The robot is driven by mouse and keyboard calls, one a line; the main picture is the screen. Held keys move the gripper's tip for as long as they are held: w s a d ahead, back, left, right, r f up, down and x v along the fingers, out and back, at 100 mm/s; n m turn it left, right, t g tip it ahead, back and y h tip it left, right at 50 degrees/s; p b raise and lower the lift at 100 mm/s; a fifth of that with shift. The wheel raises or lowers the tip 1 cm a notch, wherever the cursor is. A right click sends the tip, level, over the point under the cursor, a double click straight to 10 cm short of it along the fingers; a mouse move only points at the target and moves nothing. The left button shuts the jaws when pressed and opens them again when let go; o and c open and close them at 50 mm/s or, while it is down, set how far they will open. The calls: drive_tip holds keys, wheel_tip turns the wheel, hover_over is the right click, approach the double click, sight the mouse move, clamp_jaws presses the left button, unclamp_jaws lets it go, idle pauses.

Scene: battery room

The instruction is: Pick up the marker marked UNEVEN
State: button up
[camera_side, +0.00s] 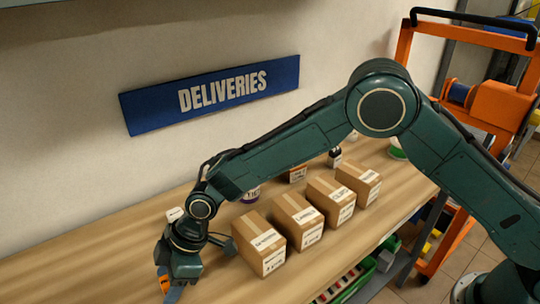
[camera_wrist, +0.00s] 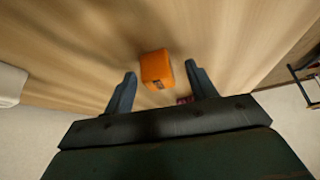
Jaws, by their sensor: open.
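An orange block (camera_wrist: 156,68) with a small dark label stands on the wooden shelf in the wrist view. I cannot read the label, so I cannot tell whether this is the marker marked UNEVEN. My gripper (camera_wrist: 160,74) is open, with one finger to each side of the block and visible gaps between. In the side view my gripper (camera_side: 174,280) is low over the near left of the shelf. A piece of orange (camera_side: 173,295) shows beneath it, partly hidden by the gripper.
Several labelled cardboard boxes (camera_side: 259,243) stand in a row right of my gripper. Small containers (camera_side: 298,173) stand behind them, partly hidden by my arm. A small dark red thing (camera_wrist: 185,100) lies near the right finger. The wooden shelf (camera_side: 80,270) is clear at left.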

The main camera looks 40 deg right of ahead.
drive_tip(key=shift+c, duration=0.3)
drive_tip(key=c, duration=1)
drive_tip(key=shift+r, duration=0.1)
drive_tip(key=shift+c, duration=0.2)
wheel_tip(320, 180, up, 20)
idle(0.5)
